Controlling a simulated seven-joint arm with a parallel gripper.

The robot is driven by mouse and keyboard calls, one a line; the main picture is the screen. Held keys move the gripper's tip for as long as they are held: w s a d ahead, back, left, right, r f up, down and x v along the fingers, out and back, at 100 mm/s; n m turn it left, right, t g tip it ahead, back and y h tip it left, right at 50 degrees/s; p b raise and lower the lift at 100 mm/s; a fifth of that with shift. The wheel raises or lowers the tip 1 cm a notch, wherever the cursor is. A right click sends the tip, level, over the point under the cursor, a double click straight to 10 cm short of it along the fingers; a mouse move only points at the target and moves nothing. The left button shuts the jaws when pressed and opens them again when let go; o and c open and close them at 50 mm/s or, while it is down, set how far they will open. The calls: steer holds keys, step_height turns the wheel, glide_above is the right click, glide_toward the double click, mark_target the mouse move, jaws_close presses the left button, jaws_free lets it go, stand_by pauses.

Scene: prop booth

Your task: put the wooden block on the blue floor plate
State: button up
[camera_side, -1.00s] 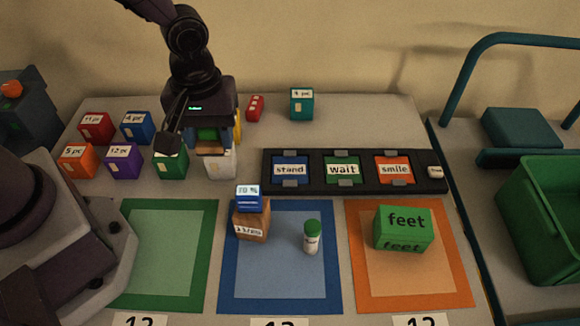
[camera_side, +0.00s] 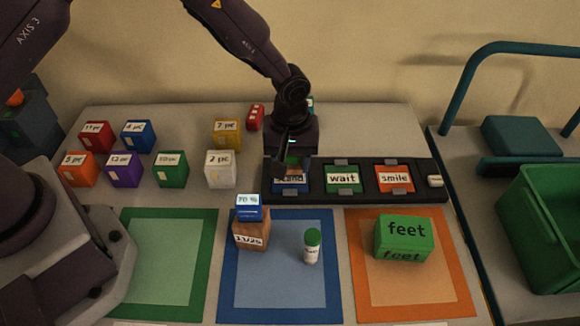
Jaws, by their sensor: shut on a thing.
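My gripper (camera_side: 292,170) is over the left end of the black card rack, in front of the "stand" card. It is shut on a small tan-brown piece (camera_side: 293,161), which looks like the wooden block; the fingers hide most of it. The blue floor plate (camera_side: 232,295) lies in front of the rack, below and apart from my gripper. On its back left part stands a brown labelled item (camera_side: 251,236) with a blue block (camera_side: 247,206) on top. A white bottle with a green cap (camera_side: 311,248) stands right of the plate's middle.
A green plate (camera_side: 165,260) lies to the left, and an orange plate (camera_side: 365,300) with a green "feet" block (camera_side: 404,238) to the right. The black rack (camera_side: 412,188) holds cards. Several small coloured blocks stand back left. The blue plate's front is clear.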

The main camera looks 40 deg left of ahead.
mark_target(290, 162)
steer(key=shift+f, duration=1.35)
steer(key=shift+f, duration=0.2)
steer(key=o, duration=1)
steer(key=shift+s, duration=0.1)
steer(key=shift+r, duration=0.15)
